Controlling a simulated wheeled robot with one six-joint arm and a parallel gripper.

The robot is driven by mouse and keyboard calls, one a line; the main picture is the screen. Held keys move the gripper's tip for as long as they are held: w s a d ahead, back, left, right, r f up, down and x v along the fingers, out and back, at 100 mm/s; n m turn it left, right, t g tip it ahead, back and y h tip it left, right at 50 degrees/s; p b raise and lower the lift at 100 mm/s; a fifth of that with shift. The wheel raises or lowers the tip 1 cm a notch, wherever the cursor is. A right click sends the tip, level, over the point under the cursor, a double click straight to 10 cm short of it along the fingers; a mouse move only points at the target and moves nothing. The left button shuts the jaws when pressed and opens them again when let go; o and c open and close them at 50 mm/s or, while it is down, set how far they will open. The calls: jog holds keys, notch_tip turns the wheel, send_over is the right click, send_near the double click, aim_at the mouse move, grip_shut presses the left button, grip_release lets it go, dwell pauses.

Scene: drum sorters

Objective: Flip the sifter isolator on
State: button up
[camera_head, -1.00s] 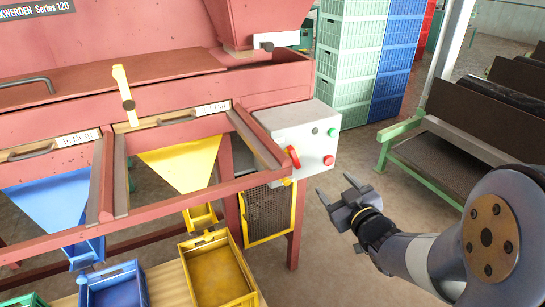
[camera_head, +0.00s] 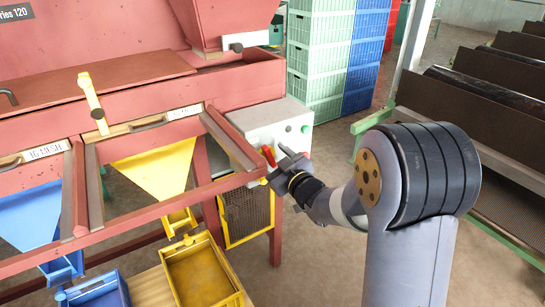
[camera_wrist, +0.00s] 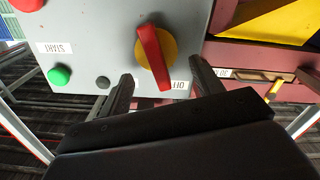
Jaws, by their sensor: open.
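The sifter isolator is a red lever handle on a round yellow base (camera_wrist: 175,47), on the front of the grey control box (camera_wrist: 100,45). In the wrist view the red handle (camera_wrist: 150,52) runs from the top down between my fingers, slightly slanted. A small white label, partly hidden by a finger, sits near its lower end. My gripper (camera_wrist: 160,75) is open, one finger on each side of the handle's lower part; I cannot tell whether either touches. In the head view the red handle (camera_head: 268,155) shows just left of my gripper (camera_head: 277,163).
A green button (camera_wrist: 60,75) under a START label, a dark knob and a red button share the box face. The red sifter frame (camera_head: 225,182) and yellow mesh guard (camera_head: 246,215) are close by. Yellow (camera_head: 200,270) and blue crates stand at lower left.

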jog(key=shift+w+a, duration=0.1)
jog(key=shift+w, duration=0.05)
jog(key=c, duration=0.9)
jog(key=shift+m, duration=0.3)
jog(key=m, duration=0.2)
jog(key=shift+w+d+m, duration=0.1)
jog(key=shift+d+m, duration=0.1)
jog(key=shift+m, duration=0.1)
jog(key=m, duration=0.3)
jog(key=shift+w+d+r+m, duration=0.1)
jog(key=shift+w+d+m, duration=0.05)
jog(key=shift+d+m, duration=0.15)
jog(key=m, duration=0.2)
jog(key=m+p, duration=0.1)
jog(key=m, duration=0.3)
jog(key=shift+w+d+f+p, duration=0.25)
jog(key=shift+p, duration=0.05)
